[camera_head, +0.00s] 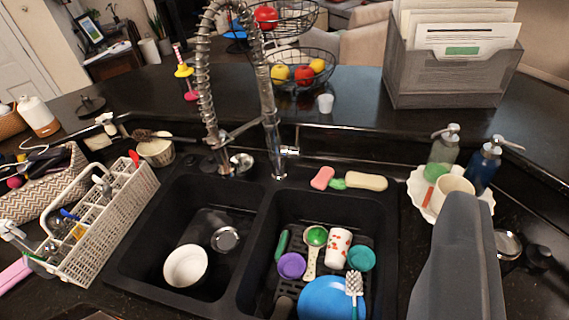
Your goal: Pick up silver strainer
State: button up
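A small round silver piece that looks like a strainer (225,238) lies on the floor of the left sink basin (150,215), right of a white bowl (186,266). Another round silver piece (241,163) sits on the sink's back ledge by the faucet base. A third round metal piece (508,243) lies on the counter at the far right; I cannot tell if it is a strainer. My gripper (459,210) shows as a grey shape at the lower right, over the right counter, well apart from the left basin. Its fingers cannot be made out separately.
A tall coiled faucet (207,85) stands behind the basins. The right basin holds a blue bowl (332,299), cups and utensils. A white dish rack (110,225) stands at left. Soap bottles (484,166) and a white plate (420,195) stand near my gripper.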

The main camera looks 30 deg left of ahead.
aim_at(244, 162)
jog(key=z, duration=1.3)
jog(key=k, duration=1.35)
jog(key=z, duration=0.65)
jog(key=k, duration=0.3)
jog(key=u, duration=2.1)
jog(key=i, duration=1.7)
jog(key=u, duration=0.25)
